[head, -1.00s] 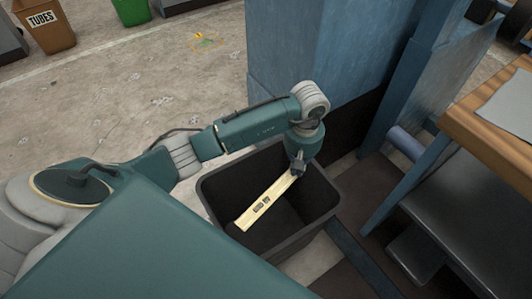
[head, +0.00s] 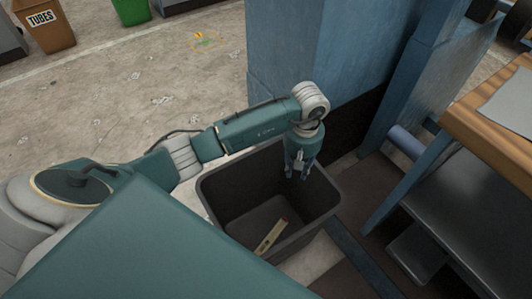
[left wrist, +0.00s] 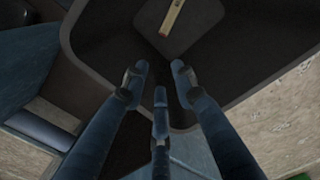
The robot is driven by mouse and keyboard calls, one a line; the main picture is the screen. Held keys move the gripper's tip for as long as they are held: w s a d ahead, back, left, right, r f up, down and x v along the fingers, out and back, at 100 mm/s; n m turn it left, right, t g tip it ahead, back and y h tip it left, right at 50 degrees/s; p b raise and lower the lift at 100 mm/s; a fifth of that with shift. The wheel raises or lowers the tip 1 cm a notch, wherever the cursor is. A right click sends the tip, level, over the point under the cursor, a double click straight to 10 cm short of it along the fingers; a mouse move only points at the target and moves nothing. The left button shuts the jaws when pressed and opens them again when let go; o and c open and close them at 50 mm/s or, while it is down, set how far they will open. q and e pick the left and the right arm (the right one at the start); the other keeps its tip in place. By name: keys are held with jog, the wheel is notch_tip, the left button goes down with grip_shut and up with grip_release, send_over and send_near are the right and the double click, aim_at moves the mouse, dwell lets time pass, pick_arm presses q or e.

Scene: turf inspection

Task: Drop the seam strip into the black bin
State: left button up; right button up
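The seam strip (head: 271,236), a pale yellow strip with dark print, lies down inside the black bin (head: 215,205), tilted toward the front wall. It also shows in the left wrist view (left wrist: 172,16), apart from my fingers. The black bin's inside also fills much of the left wrist view (left wrist: 235,72). My left gripper (head: 299,173) hangs over the back right part of the bin, pointing down. In the left wrist view its fingers (left wrist: 160,85) are spread with nothing between them. My right gripper is in neither view.
A blue metal column (head: 300,50) stands right behind the bin. A wooden-topped bench (head: 490,125) with a dark lower shelf is on the right. A brown bin marked TUBES (head: 45,28) and a green bin (head: 131,10) stand far back left on open concrete floor.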

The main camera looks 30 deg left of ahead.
pick_arm(q)
notch_tip(320, 180, up, 12)
dwell(0.4)
jog(key=shift+a, duration=0.15)
